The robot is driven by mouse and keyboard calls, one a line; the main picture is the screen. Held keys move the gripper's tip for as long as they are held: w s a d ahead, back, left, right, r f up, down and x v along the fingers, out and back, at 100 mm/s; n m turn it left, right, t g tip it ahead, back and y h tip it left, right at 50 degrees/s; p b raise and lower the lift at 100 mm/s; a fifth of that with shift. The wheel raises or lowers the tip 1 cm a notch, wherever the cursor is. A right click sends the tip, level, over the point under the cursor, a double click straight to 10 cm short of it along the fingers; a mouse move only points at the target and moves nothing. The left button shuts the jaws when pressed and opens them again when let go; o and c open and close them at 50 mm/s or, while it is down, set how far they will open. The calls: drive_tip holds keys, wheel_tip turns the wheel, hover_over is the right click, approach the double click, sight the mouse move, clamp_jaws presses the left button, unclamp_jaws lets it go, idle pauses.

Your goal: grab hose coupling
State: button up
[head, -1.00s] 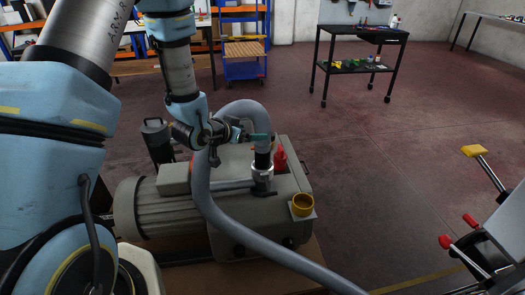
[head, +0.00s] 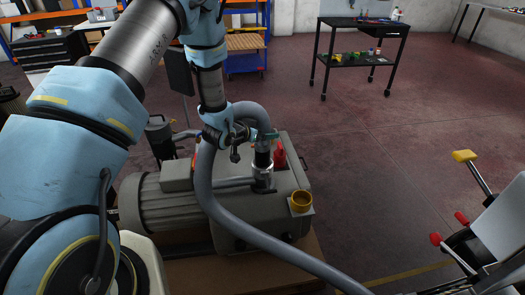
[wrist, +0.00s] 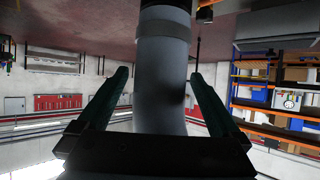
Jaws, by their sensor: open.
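The hose coupling (head: 262,175) is a metal fitting standing upright on top of the grey vacuum pump (head: 240,218), at the end of a thick grey hose (head: 245,230). My gripper (head: 272,136) is at the hose just above the coupling in the head view. In the wrist view, my gripper's two dark fingers (wrist: 158,88) are spread apart, one on each side of the grey hose (wrist: 161,75). A darker grey band (wrist: 164,30) rings the hose farther out. The jaws are open and not closed on the hose. The wrist view does not clearly show the metal coupling.
A red part (head: 280,155) stands close to the right of the coupling. A yellow cup-shaped fitting (head: 301,200) is at the pump's right front corner. The hose loops over and runs toward the lower right. A black cart (head: 360,57) stands on open floor behind.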

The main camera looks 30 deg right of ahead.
drive_tip(key=shift+c, duration=0.2)
clamp_jaws()
idle(0.5)
